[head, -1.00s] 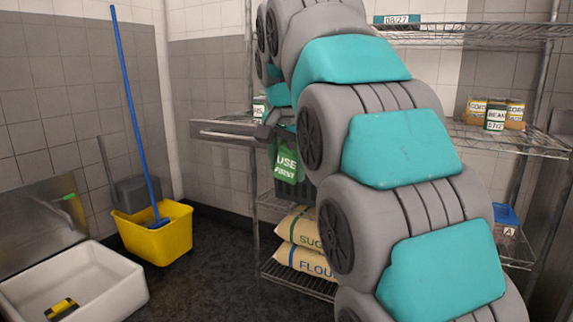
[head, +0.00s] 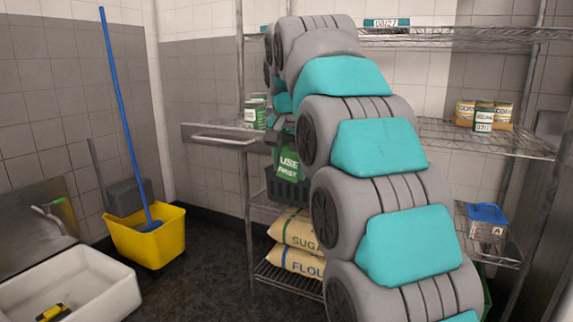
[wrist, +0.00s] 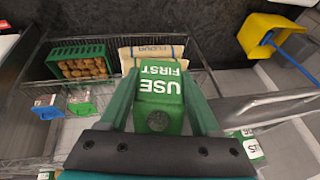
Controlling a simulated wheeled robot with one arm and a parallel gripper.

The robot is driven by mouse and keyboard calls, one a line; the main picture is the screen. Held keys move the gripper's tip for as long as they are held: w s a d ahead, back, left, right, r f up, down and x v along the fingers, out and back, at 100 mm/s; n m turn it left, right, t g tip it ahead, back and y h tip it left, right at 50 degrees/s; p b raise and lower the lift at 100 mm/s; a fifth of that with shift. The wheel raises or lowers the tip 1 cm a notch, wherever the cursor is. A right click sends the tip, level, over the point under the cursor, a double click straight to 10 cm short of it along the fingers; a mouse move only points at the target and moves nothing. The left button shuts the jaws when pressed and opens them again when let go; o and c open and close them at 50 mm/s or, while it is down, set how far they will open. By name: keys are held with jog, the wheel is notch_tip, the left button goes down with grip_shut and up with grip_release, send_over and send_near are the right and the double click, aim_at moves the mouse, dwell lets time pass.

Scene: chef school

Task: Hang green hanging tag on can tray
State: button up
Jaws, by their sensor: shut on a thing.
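The green hanging tag (head: 288,163), printed "USE FIRST", hangs from my gripper (head: 282,130) in the head view, at the left part of the wire shelf. In the wrist view the tag (wrist: 160,92) sits between the two green fingers of my gripper (wrist: 161,100), which is shut on it. A low brown tray (head: 508,126) holding several cans (head: 484,115) stands on the right of the middle shelf, well apart from the tag. The front can carries a "07/27" label. My arm covers the shelf between tag and tray.
Other cans (head: 255,112) stand at the left of the middle shelf. Flour and sugar sacks (head: 296,260) lie low. A blue-lidded container (head: 488,222) sits below the can tray. A yellow mop bucket (head: 150,235) and white sink (head: 80,285) are left.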

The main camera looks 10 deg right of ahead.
jog(key=shift+w+d+f+p, duration=0.1)
jog(key=shift+w+d+p, duration=0.2)
jog(key=shift+w+d, duration=0.3)
jog(key=shift+w+d+p, duration=0.25)
jog(key=shift+w+d, duration=0.1)
jog(key=shift+w, duration=0.4)
jog(key=shift+w+d+f, duration=0.4)
jog(key=shift+w+f, duration=0.05)
jog(key=shift+w, duration=0.1)
jog(key=o, duration=1.4)
